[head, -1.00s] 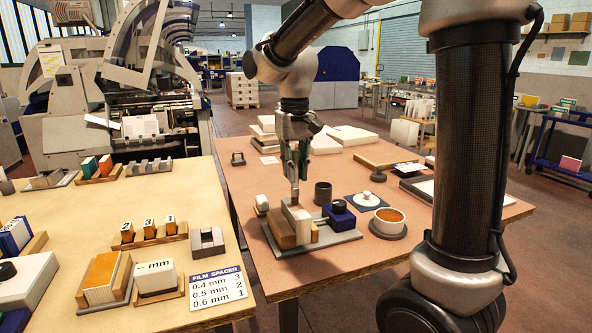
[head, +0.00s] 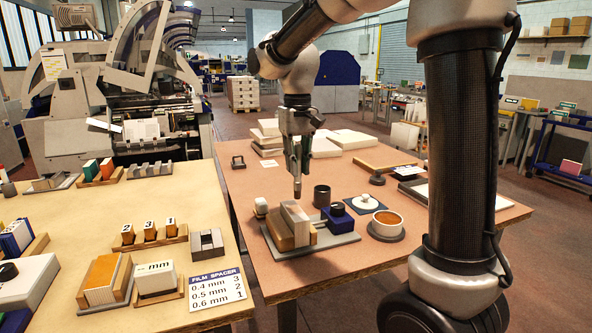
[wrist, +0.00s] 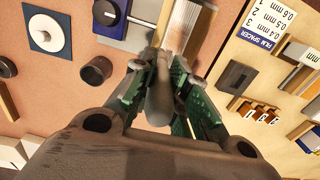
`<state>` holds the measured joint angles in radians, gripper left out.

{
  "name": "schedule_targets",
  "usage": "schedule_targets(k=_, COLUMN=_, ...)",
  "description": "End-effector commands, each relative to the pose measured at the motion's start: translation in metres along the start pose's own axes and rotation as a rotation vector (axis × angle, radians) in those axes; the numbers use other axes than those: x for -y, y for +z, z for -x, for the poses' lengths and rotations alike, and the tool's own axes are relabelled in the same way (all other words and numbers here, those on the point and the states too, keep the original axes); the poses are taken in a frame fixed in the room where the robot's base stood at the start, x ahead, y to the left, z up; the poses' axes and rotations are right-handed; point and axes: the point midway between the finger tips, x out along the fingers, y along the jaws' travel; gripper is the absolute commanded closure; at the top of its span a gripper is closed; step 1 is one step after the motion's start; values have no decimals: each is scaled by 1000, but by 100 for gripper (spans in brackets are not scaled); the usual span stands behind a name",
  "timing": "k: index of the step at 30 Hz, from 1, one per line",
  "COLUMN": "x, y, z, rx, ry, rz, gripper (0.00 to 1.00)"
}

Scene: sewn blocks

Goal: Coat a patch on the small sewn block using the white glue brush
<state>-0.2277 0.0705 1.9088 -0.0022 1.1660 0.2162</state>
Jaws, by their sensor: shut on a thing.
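The small sewn block (head: 295,218) stands beside a brown wooden block (head: 280,234) in a grey holder on the right table. In the wrist view its pale, striped side (wrist: 181,26) shows just beyond my fingertips. My gripper (head: 297,165) is above the block and shut on a slim, upright brush (wrist: 159,98). Its lower end (head: 297,192) points down close over the block's top. I cannot tell whether it touches, and its bristles are not clear. The gripper also shows from above in the wrist view (wrist: 160,65).
Right of the block are a blue unit with a black knob (head: 338,216), a dark cup (head: 322,195), an orange-filled bowl (head: 388,221) and a blue mat (head: 352,203) with a white piece. The left table holds a film spacer card (head: 216,287) and numbered blocks.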

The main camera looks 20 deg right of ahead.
Motion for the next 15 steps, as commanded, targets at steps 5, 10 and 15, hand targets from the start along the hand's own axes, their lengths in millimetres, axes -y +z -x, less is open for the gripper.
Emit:
schedule_targets(k=5, x=-3, y=2, z=18, rx=-3, ry=-1, rz=-1, gripper=100)
schedule_targets(k=10, x=-6, y=4, z=34, rx=-4, ry=-1, rz=-2, gripper=100)
schedule_targets(k=15, x=-8, y=7, z=49, rx=-4, ry=-1, rz=-2, gripper=100)
